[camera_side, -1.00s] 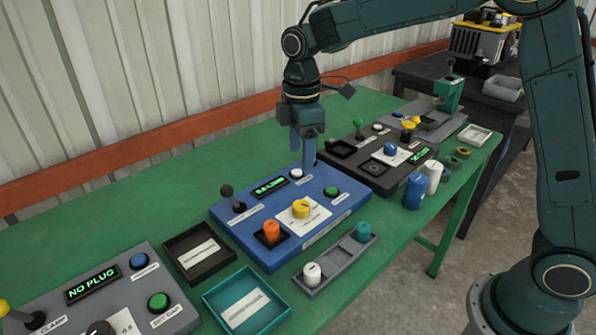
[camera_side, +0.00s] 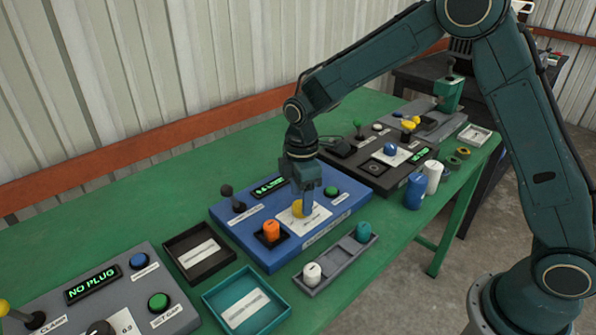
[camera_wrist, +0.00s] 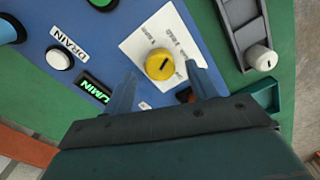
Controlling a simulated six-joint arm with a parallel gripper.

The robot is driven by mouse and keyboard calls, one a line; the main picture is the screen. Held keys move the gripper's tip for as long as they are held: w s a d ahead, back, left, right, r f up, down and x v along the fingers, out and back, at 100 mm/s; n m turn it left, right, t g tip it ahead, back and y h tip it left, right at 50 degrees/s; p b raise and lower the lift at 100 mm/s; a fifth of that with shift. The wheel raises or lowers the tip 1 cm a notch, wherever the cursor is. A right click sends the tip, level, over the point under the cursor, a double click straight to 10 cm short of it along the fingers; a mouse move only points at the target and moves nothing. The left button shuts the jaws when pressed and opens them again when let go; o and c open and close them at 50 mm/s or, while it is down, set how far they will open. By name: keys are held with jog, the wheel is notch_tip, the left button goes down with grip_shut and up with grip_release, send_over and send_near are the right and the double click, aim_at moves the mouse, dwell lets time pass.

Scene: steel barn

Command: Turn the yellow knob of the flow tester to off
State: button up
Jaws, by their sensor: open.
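The flow tester is a blue panel (camera_side: 262,252) on the green table. Its yellow knob (camera_wrist: 160,66) sits on a white label plate (camera_wrist: 180,38) and has a dark pointer mark; the label text is too small to read surely. My gripper is open and points down over the panel. In the wrist view its two fingers (camera_wrist: 160,88) stand apart, one toward each side of the knob, and nothing is between them. I cannot tell the remaining height.
An orange plug (camera_side: 271,230) stands in a dark socket left of the knob. A black lever (camera_side: 228,192), a green lit display (camera_side: 269,187) and a green button (camera_side: 331,191) are on the same panel. A grey tray (camera_side: 336,265) lies in front.

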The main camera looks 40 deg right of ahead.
jog(key=shift+f, duration=0.95)
jog(key=c, duration=1)
